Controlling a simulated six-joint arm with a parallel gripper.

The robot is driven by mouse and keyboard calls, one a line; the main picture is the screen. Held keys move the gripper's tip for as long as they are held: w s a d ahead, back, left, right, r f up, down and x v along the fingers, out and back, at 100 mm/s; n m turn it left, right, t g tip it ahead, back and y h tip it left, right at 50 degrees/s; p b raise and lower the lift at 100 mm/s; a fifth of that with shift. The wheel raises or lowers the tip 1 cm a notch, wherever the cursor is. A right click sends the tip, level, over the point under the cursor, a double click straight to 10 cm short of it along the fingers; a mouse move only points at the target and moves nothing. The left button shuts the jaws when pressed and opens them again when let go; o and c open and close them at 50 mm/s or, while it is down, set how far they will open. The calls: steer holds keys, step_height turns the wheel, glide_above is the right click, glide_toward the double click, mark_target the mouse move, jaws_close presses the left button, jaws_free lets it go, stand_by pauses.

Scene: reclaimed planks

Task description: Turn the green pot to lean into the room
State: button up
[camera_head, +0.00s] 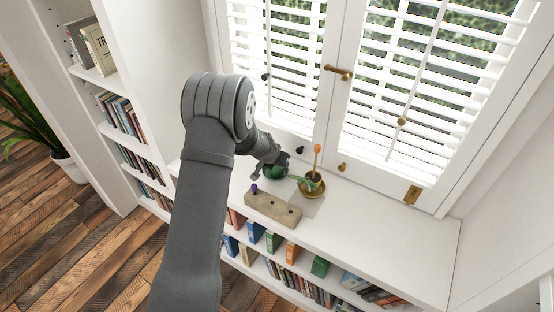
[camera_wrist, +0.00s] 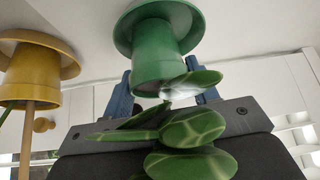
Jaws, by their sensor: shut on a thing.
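The green pot (camera_head: 273,172) stands on the white shelf top below the shuttered window, partly hidden by my gripper in the head view. In the wrist view the green pot (camera_wrist: 157,50) appears upside down, its wide green saucer toward the top. Patterned green leaves (camera_wrist: 190,128) hang in front of my gripper and hide part of the grasp. The blue fingers of my gripper (camera_wrist: 162,92) sit on either side of the pot's rim, shut on it. In the head view my gripper (camera_head: 271,160) reaches down over the pot.
A mustard pot (camera_head: 312,188) with a plant and an orange-tipped stick (camera_head: 317,150) stands close right of the green pot; it also shows in the wrist view (camera_wrist: 30,76). A stone-coloured block (camera_head: 273,209) with holes and a purple peg lies in front. The shelf's right part is clear.

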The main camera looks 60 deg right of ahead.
steer(key=o, duration=1.4)
steer(key=shift+c, duration=0.2)
steer(key=shift+r, duration=0.1)
steer(key=v, duration=1.7)
steer(key=shift+r, duration=0.15)
steer(key=x, duration=1.7)
steer(key=shift+a, duration=0.1)
